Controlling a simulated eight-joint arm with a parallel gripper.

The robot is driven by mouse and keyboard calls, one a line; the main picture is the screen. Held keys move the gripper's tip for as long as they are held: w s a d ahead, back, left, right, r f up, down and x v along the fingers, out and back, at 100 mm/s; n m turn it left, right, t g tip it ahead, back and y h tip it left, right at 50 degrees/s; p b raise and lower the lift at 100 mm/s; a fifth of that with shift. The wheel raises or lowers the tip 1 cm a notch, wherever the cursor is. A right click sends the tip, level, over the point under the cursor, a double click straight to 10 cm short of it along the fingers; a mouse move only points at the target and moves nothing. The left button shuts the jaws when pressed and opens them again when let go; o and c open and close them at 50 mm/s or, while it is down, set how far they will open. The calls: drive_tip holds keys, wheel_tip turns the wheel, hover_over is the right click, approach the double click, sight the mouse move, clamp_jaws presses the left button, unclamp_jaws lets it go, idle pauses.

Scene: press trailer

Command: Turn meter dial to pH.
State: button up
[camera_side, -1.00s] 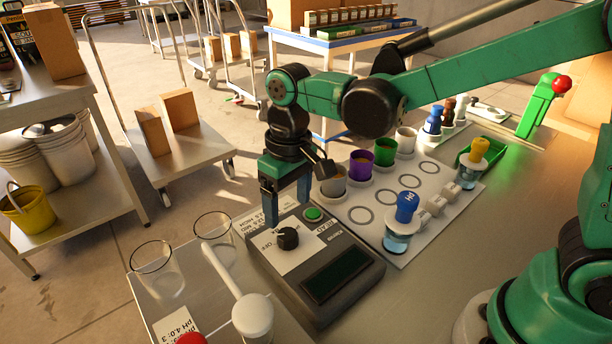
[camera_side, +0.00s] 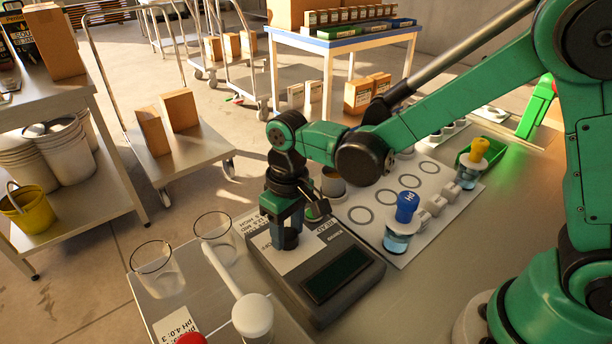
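The meter (camera_side: 357,253) is a dark grey box with a dark screen (camera_side: 335,275) and a pale dial panel (camera_side: 308,249), lying on the bench in the side view. My gripper (camera_side: 287,240) points down over the dial panel, its blue-grey fingertips at the black dial. The fingers and palm hide most of the dial, so its pointer and setting cannot be read. The fingertips look close together around the dial, but I cannot tell whether they grip it. The green button (camera_side: 318,209) is partly covered behind the gripper.
A blue-capped pH bottle (camera_side: 405,210) stands on the white ringed mat (camera_side: 372,198) to the right. My arm passes over the cups behind.

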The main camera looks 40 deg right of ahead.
clamp_jaws()
drive_tip(key=m, duration=0.5)
drive_tip(key=shift+m, duration=0.4)
drive_tip(key=m, duration=0.6)
drive_tip(key=shift+s+t, duration=0.1)
drive_tip(key=shift+t, duration=0.2)
drive_tip(key=m, duration=0.6)
drive_tip(key=shift+m, duration=0.3)
drive_tip(key=m, duration=0.5)
drive_tip(key=shift+h, duration=0.4)
drive_tip(key=shift+m, duration=0.4)
